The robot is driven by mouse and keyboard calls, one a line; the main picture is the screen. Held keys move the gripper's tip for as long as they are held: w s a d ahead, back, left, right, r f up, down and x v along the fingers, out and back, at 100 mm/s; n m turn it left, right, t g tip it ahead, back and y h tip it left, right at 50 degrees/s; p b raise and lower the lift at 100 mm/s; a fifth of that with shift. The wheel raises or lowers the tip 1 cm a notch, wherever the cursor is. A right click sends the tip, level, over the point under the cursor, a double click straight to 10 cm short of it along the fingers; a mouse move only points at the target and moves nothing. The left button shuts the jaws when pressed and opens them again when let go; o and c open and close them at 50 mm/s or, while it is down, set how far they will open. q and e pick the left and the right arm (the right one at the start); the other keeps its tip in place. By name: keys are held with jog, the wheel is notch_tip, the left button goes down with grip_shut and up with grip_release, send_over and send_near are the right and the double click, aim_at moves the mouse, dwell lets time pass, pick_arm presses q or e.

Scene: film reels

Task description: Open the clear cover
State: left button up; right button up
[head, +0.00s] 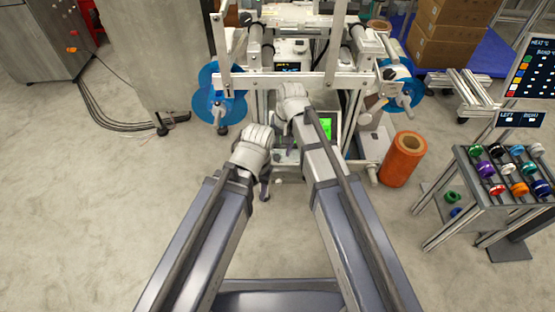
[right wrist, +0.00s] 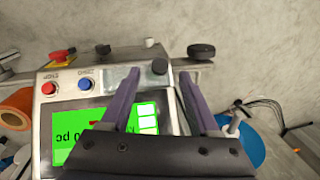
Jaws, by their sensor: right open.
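In the right wrist view, a small pale panel (right wrist: 115,77), which looks like the clear cover, lies right of the blue button. A black knob (right wrist: 160,67) is beside it; whether they are joined, I cannot tell. My right gripper (right wrist: 160,75) is open, its two purple fingers spread on either side of the knob, with no visible grip on it. In the head view my right gripper (head: 281,131) is at the machine's front, left of the green screen (head: 327,126), and the cover is not clear there. My left gripper (head: 265,187) hangs lower left, its jaws too small to judge.
A red button (right wrist: 48,88) and a blue button (right wrist: 85,84) sit above the screen. A blue reel (head: 207,103) is on the machine's left side. An orange roll (head: 404,160) stands at the right, near a rack (head: 483,203) of coloured spools.

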aim_at(277, 157)
jog(key=shift+a+f+b, duration=0.15)
jog(key=shift+f+b, duration=0.55)
jog(key=shift+f, duration=0.25)
jog(key=shift+a+f+b, duration=0.1)
jog(key=shift+f+b, duration=0.6)
jog(key=shift+f, duration=0.25)
grip_shut()
